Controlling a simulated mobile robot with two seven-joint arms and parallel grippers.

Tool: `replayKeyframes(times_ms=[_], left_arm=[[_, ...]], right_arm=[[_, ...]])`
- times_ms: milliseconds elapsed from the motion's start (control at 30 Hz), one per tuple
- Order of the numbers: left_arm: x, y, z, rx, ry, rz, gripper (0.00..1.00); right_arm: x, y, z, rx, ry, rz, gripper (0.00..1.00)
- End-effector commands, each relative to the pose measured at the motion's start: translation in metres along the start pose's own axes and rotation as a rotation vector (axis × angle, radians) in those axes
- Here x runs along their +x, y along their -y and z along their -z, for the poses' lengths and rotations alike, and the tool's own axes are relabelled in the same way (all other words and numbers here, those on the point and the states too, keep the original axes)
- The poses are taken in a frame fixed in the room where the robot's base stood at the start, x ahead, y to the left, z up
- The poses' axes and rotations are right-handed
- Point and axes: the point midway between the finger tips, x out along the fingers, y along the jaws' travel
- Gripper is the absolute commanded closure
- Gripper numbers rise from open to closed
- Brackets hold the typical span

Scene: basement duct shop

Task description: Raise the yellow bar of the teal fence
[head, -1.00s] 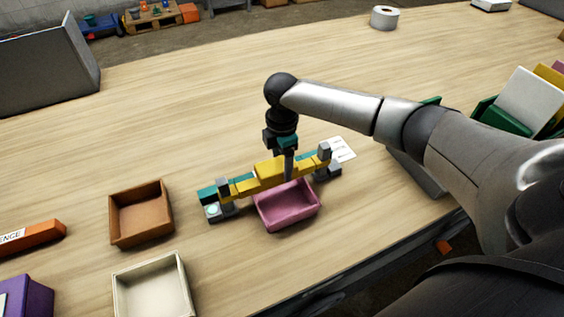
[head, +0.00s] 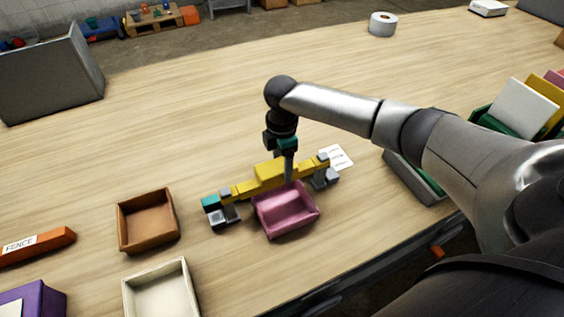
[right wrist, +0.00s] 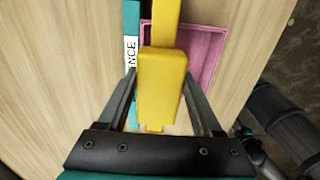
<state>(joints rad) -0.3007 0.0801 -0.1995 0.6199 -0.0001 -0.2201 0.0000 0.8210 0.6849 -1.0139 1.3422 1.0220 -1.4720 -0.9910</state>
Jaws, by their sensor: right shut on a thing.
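The yellow bar (head: 246,187), with a thick block at its middle, runs slantwise along the teal fence. Teal shows at the fence's left end (head: 210,201), and grey feet stand at both ends. In the right wrist view the teal fence (right wrist: 131,20) shows as a strip with a white label beside the yellow bar (right wrist: 165,20). My right gripper (right wrist: 160,75) is shut on the bar's thick block, one finger on each side; in the head view it points down at the bar (head: 287,170). The bar hides much of the fence. My left gripper is not in view.
A pink bin (head: 287,226) stands close in front of the fence. A brown tray (head: 147,245) and a cream tray (head: 190,290) stand to the left. An orange block (head: 55,242) marked FENCE lies farther left.

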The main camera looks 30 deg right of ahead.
Motion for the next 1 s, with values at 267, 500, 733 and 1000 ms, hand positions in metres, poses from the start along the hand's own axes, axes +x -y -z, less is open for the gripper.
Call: replayKeyframes(times_ms=[267, 500, 733, 1000], left_arm=[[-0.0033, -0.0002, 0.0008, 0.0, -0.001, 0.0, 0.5], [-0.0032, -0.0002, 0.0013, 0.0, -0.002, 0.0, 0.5], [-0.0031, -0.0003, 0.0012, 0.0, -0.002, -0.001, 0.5], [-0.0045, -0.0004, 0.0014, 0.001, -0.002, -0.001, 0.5]], right_arm=[[-0.0064, -0.0014, 0.0001, 0.001, -0.002, -0.001, 1.0], [-0.0063, -0.0015, -0.0001, 0.001, -0.001, -0.002, 0.16], [-0.0046, -0.0008, 0.0001, 0.001, -0.001, -0.001, 0.03], [-0.0128, -0.0011, -0.0001, 0.001, -0.001, -0.002, 0.03]])
